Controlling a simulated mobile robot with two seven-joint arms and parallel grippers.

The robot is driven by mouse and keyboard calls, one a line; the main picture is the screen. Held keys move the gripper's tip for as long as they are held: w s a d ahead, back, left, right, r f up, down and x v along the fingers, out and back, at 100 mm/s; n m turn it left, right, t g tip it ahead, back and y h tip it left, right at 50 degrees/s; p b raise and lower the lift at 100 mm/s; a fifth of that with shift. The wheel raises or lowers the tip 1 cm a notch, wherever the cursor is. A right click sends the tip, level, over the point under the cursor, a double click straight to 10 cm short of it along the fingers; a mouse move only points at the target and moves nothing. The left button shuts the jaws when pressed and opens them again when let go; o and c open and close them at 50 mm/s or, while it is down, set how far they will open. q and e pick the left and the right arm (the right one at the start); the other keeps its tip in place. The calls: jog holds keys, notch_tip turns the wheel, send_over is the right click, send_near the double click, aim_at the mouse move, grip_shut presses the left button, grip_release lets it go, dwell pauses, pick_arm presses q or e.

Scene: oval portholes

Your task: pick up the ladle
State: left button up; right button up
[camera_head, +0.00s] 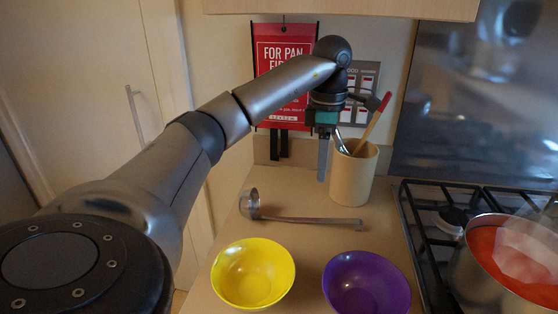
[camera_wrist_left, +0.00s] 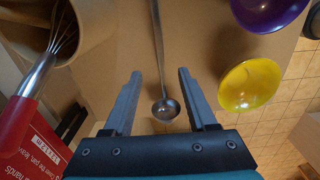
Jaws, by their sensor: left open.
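The metal ladle (camera_head: 300,219) lies flat on the counter in the head view, its round bowl at the left and its handle running right. In the left wrist view the ladle (camera_wrist_left: 165,108) shows with its bowl between the fingers in the picture and its handle running up the frame. My left gripper (camera_head: 323,165) points down above the counter, behind the ladle and just left of the utensil holder. In the left wrist view the two fingers of the left gripper (camera_wrist_left: 160,72) are apart with nothing held. My right gripper is in neither view.
A yellow bowl (camera_head: 253,273) and a purple bowl (camera_head: 367,284) stand in front of the ladle. A stove (camera_head: 430,215) with a red-lined pot (camera_head: 505,262) is at the right.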

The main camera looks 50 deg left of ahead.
pick_arm(q)
jog(key=b, duration=0.2)
send_over(315, 219)
jog(key=f, duration=0.9)
jog(key=shift+d, duration=0.2)
jog(key=f, duration=0.2)
jog(key=f+b, duration=0.1)
jog(key=f, duration=0.2)
jog(key=shift+a+f, duration=0.2)
jog(key=shift+f, duration=0.35)
jog(key=shift+c, duration=1.3)
jog(key=c, duration=0.6)
grip_shut()
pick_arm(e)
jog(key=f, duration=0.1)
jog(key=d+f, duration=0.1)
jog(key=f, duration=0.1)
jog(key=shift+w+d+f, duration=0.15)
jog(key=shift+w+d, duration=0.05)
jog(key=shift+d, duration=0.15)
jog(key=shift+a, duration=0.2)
